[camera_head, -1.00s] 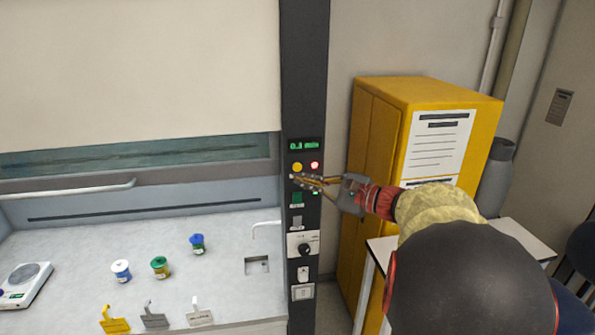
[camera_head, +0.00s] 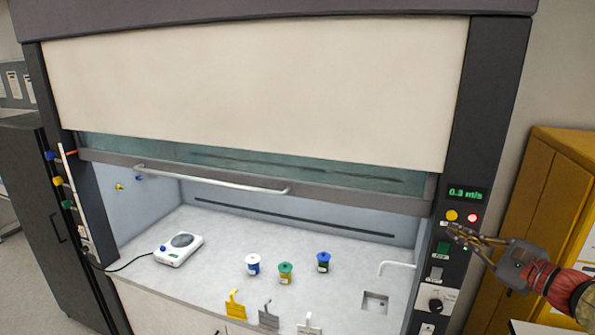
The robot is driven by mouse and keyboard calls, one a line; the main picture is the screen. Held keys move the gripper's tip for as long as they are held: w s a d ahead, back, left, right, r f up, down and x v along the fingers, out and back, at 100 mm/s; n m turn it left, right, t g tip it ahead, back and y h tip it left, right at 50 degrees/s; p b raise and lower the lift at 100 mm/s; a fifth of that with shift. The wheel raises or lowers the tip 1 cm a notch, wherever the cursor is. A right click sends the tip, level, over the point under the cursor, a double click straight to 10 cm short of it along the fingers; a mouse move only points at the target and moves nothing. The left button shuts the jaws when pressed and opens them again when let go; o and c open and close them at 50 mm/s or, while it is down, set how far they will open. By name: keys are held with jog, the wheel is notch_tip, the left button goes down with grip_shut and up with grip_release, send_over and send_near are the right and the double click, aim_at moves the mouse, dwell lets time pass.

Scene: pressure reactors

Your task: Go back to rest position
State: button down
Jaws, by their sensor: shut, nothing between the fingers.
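My gripper (camera_head: 466,233) shows at the right edge of the head view, its arm coming in from the lower right. Its fingers are together with nothing between them. The fingertips overlap the fume hood's dark control column (camera_head: 482,120) in the picture, just below a yellow button (camera_head: 452,215) and a lit red button (camera_head: 472,217). I cannot tell whether they touch the column. The green display (camera_head: 466,194) above the buttons is lit.
The fume hood sash (camera_head: 250,90) is partly raised above the worktop. A yellow cabinet (camera_head: 545,195) is close behind my arm at right.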

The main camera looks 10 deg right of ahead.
jog(key=s+a+f+n+g+h+b, duration=0.2)
jog(key=s+a+f+n+g+b, duration=0.2)
jog(key=s+a+f+n, duration=0.45)
jog(key=s+a+f+n+g+h+b, duration=0.1)
jog(key=s+a+f+n+g+b, duration=0.4)
jog(key=f, duration=0.7)
jog(key=s+a+f+n+g+h+b, duration=0.2)
jog(key=s+a+f+n+g+b, duration=0.25)
jog(key=a+f, duration=0.45)
jog(key=s+a+f+n+t+b, duration=0.1)
jog(key=a+f+n+t+b, duration=0.1)
jog(key=a+n+b, duration=0.3)
jog(key=a+f, duration=0.1)
jog(key=a, duration=0.1)
jog(key=shift+a+f+y+b, duration=0.2)
jog(key=shift+a+y+b, duration=0.15)
jog(key=shift+y, duration=0.05)
jog(key=shift+s+t, duration=0.1)
jog(key=shift+t, duration=0.15)
